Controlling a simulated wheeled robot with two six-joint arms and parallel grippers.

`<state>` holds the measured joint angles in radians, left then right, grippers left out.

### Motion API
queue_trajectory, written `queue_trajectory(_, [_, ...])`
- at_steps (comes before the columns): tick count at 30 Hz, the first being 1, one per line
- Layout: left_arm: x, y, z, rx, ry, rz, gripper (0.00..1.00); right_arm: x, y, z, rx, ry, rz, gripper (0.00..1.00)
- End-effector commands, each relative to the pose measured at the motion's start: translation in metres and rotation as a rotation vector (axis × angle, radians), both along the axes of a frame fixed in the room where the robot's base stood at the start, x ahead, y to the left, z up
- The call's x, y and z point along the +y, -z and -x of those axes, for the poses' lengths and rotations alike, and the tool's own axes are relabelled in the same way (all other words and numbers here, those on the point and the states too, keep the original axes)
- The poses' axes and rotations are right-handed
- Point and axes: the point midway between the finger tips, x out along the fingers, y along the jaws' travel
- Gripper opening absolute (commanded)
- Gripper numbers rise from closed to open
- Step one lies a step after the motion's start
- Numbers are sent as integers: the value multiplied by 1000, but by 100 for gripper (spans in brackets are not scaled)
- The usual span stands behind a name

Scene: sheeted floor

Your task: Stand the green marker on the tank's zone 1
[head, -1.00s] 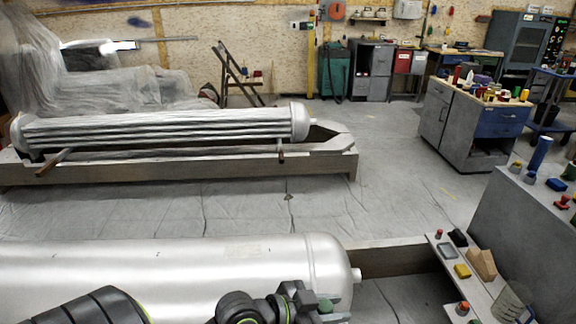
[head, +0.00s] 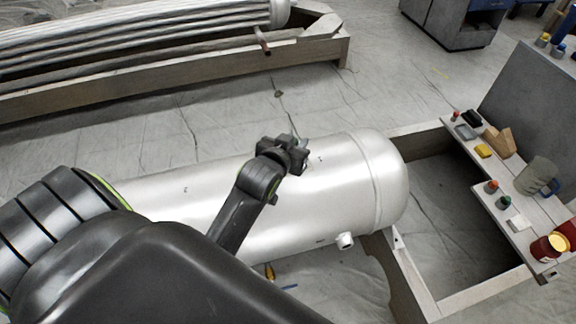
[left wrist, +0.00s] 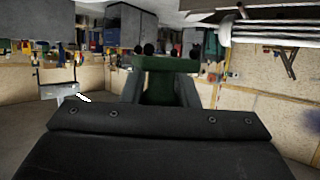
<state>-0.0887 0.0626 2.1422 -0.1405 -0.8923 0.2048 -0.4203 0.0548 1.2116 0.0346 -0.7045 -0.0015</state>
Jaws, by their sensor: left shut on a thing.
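The tank is a silver cylinder (head: 345,185) lying across the middle of the head view, with a rounded right end. Small faint marks show on its surface; I cannot read which is zone 1. My left gripper (head: 299,151) is over the upper side of the tank, left of its end seam. It is shut on a dark green thing, taken as the green marker, which shows between the fingers in the left wrist view (left wrist: 165,85). In the head view the marker is hidden or too small to tell. I cannot tell whether it touches the tank. My right gripper is not in view.
A narrow shelf (head: 515,235) at the right holds small caps, a wooden block, a jug and a red can. A tube bundle (head: 130,40) lies at the back left.

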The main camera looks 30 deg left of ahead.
Motion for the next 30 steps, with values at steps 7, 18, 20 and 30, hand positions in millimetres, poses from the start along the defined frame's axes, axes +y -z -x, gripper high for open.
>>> queue_trajectory(7, [27,24,-26,-5,-339,4,4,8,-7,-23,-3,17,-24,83])
queue_trajectory(18, [47,16,-35,-5,-887,3,4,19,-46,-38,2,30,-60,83])
queue_trajectory(20, [47,12,-34,-3,-938,3,4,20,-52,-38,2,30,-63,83])
queue_trajectory(30, [47,41,-29,4,-1023,-4,4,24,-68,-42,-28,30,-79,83])
